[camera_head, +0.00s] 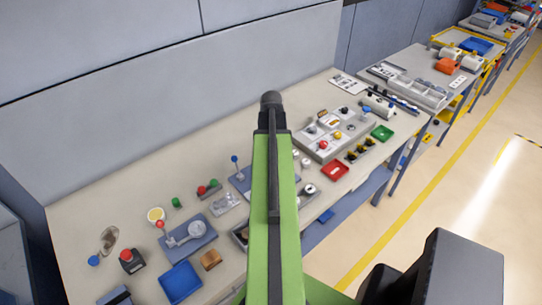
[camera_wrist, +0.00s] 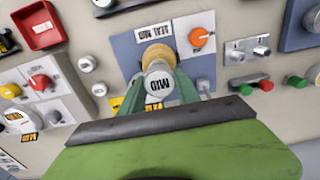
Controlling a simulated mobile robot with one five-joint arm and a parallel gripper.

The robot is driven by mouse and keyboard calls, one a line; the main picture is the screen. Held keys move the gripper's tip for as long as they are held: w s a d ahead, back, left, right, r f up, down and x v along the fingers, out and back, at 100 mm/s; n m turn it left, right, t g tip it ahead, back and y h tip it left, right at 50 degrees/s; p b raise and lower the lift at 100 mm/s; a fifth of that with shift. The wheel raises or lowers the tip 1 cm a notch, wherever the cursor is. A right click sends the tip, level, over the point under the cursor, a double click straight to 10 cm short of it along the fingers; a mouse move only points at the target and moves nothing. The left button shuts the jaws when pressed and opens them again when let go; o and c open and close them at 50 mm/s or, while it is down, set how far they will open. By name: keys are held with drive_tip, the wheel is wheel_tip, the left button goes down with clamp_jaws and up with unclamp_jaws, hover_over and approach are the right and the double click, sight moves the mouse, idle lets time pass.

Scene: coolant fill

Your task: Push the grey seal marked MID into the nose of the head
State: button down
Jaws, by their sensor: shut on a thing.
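My gripper (camera_wrist: 157,88) is shut on the grey seal (camera_wrist: 158,84), whose pale round face reads MID in the wrist view. The two green fingers lie on either side of it. Just beyond the seal, a tan round part (camera_wrist: 155,55) stands on a blue-grey plate (camera_wrist: 124,50) under a label reading SEAL MID (camera_wrist: 166,30). The seal overlaps this part in the picture; I cannot tell whether they touch. I cannot tell whether the tan part is the nose of the head. In the head view my arm hides the gripper and seal.
A red tray (camera_wrist: 40,25) lies at upper left, and red and green buttons (camera_wrist: 252,87) at right. The bench (camera_head: 120,195) is crowded with small fixtures; a blue tray (camera_head: 181,282) is at its front.

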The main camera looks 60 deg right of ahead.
drive_tip(key=shift+f+b, duration=1.05)
drive_tip(key=shift+r+p, duration=0.8)
drive_tip(key=shift+f+b, duration=0.95)
idle(1.0)
drive_tip(key=c, duration=0.8)
unclamp_jaws()
drive_tip(key=shift+r, duration=0.1)
wheel_tip(320, 180, up, 18)
drive_tip(key=p, duration=1.7)
drive_tip(key=shift+f+p, duration=0.25)
drive_tip(key=shift+p, duration=0.1)
drive_tip(key=shift+s+d, duration=0.1)
